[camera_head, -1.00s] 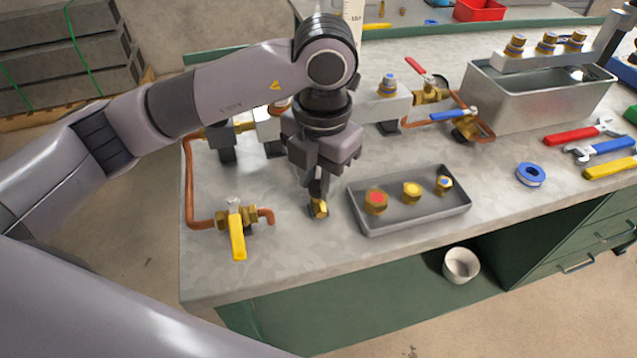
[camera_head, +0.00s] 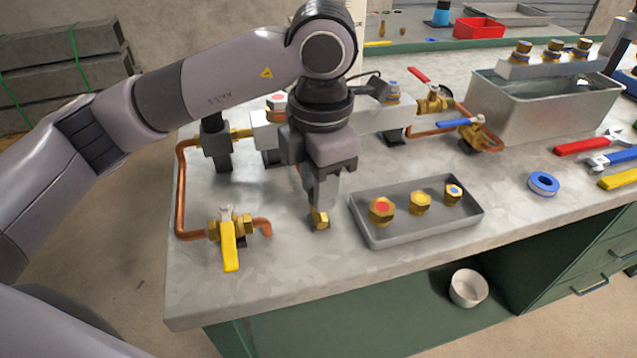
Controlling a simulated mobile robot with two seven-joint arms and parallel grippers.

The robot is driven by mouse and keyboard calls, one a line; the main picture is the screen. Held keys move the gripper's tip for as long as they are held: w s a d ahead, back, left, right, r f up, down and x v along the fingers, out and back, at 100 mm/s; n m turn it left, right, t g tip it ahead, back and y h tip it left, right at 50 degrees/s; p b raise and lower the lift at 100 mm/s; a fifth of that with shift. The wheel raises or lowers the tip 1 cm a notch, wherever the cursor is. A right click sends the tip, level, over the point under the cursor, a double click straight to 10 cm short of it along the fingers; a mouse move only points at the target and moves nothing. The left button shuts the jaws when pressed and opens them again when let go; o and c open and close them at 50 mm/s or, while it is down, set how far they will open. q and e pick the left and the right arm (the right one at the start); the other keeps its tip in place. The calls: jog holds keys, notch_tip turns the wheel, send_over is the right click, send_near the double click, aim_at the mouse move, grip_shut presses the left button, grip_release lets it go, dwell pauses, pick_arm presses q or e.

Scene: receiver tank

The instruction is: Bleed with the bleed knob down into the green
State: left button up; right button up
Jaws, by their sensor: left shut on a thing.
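My left gripper (camera_head: 320,203) points down over the front left of the bench and is shut on a small brass piece (camera_head: 320,219). The piece is at or just above the bench top; I cannot tell whether it touches. Its upper part is hidden between the fingers. A pale pipe block (camera_head: 385,119) runs behind the gripper, partly hidden by my arm. I cannot tell which part is the bleed knob. No gauge with a green zone can be made out. My right gripper is not in view.
A grey tray (camera_head: 403,238) with brass fittings lies right of the gripper. A yellow-handled valve (camera_head: 229,246) on copper pipe stands left. Blue-handled (camera_head: 455,123) and red-handled (camera_head: 420,76) valves are behind, near a metal tank (camera_head: 545,107). Blue tape (camera_head: 543,184) lies right.

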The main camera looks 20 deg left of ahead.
pick_arm(q)
jog(key=shift+r, duration=0.1)
jog(key=o, duration=1.1)
jog(key=shift+c, duration=0.2)
jog(key=shift+s+d+r, duration=0.1)
jog(key=shift+r, duration=3.45)
